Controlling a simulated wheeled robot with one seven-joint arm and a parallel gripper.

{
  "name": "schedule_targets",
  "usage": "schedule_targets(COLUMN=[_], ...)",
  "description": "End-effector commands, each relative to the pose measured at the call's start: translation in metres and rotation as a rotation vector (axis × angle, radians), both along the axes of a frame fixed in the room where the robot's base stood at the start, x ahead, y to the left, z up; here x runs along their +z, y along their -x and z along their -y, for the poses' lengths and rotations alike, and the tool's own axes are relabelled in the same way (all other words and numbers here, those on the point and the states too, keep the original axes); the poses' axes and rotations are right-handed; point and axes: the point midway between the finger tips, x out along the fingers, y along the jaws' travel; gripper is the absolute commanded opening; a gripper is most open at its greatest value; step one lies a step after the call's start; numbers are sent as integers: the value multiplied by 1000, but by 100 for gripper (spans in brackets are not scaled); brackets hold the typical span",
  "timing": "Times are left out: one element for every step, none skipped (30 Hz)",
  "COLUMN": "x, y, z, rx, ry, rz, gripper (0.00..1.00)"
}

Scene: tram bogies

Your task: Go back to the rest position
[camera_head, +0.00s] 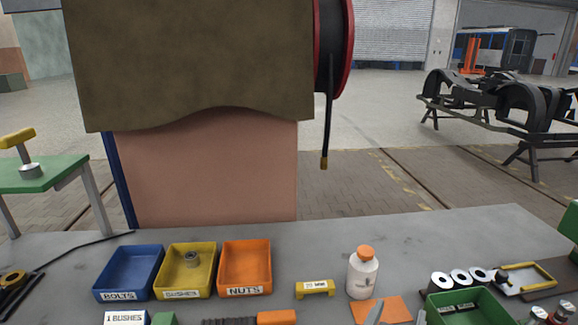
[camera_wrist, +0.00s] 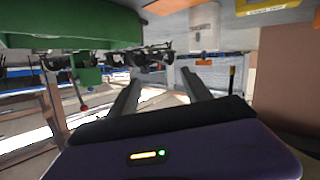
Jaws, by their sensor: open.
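My gripper (camera_wrist: 160,92) shows only in the wrist view, where its two dark fingers stand apart with nothing between them. The head view does not show my gripper or arm. In the head view the grey bench (camera_head: 222,312) fills the lower part of the picture. On it are a blue bolts bin (camera_head: 128,272), a yellow bushes bin (camera_head: 185,270) with a metal bush (camera_head: 191,259) in it, and an orange nuts bin (camera_head: 245,268).
A white bottle with an orange cap (camera_head: 363,275), a small yellow block (camera_head: 315,289), an orange cloth (camera_head: 395,309) and a green tray (camera_head: 470,308) stand on the bench. A hanging brown cover (camera_head: 190,60) and hose reel (camera_head: 335,45) are behind it. A bogie frame (camera_head: 490,95) stands back right.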

Motion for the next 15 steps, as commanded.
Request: schedule_targets(x=[-12,-17,-24,-29,-33,-39,-42,-45,-49,-50,-51,-53,-52,-53,-52], y=[1,2,4,8,13,21,28,35,46,55,64,76,86,96,109], z=[-10,-18,-28,-35,-41,-49,-55,-60,-67,-70,-73,-76,-78,-79,-80], rx=[100,160,238,294,346,411,456,496,545,576,604,637,658,677,697], ry=[20,30,40,49,54,58,60,61,59,57,55,49,44,40,31], rz=[-12,-13,-11,-8,-3,8,18,28,43,57,70,88,103,116,136], gripper=[57,57,57,57,57,57,57,57,57,57,57,57,57,57,57])
